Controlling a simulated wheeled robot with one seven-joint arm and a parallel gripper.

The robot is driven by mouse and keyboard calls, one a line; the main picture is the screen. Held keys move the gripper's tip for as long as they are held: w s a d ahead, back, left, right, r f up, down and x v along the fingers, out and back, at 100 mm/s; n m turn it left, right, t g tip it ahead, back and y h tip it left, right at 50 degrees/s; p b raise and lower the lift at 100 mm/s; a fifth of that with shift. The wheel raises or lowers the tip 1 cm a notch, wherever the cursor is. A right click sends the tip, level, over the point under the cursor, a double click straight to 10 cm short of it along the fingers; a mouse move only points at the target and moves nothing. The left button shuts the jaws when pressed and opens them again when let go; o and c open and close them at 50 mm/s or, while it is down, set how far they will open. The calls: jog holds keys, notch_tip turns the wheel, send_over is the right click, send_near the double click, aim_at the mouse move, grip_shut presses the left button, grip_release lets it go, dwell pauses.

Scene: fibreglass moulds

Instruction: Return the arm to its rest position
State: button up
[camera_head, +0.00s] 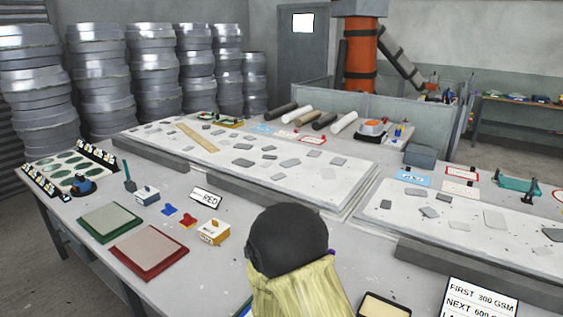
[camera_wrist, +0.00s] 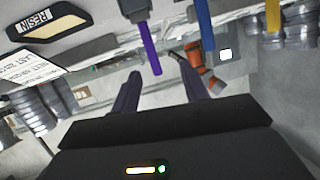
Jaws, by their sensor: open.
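My gripper (camera_wrist: 158,68) is open, its two dark fingers spread apart in the wrist view. A purple rod (camera_wrist: 150,50) reaches from the top edge to near the gap between the fingertips; the fingers do not close on it, and I cannot tell its depth. In the head view my arm, with a black rounded joint and a pale yellow cover, is low over the front of the long grey table (camera_head: 75,212). My fingers are hidden there.
A blue rod (camera_wrist: 197,27) and a yellow rod (camera_wrist: 272,14) are near the gripper. Green (camera_head: 110,221) and red (camera_head: 148,252) square plates lie left of my arm. A lettered card (camera_head: 482,298) and a shallow tray (camera_head: 384,306) are at the front right. Shard-strewn slabs lie behind.

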jog(key=s+d+r+n+g+y, duration=0.2)
jog(key=s+d+g, duration=0.1)
jog(key=s, duration=0.3)
jog(key=s+d+r+n+g+y+p, duration=0.1)
jog(key=s+d+r+n+g+y, duration=0.1)
jog(key=s, duration=0.5)
jog(key=s+d+r+n+g+y, duration=0.2)
jog(key=s+d+g, duration=0.1)
jog(key=s+g, duration=0.2)
jog(key=shift+s+d+r, duration=0.35)
jog(key=shift+s, duration=0.45)
jog(key=shift+w, duration=0.1)
jog(key=shift+d, duration=0.1)
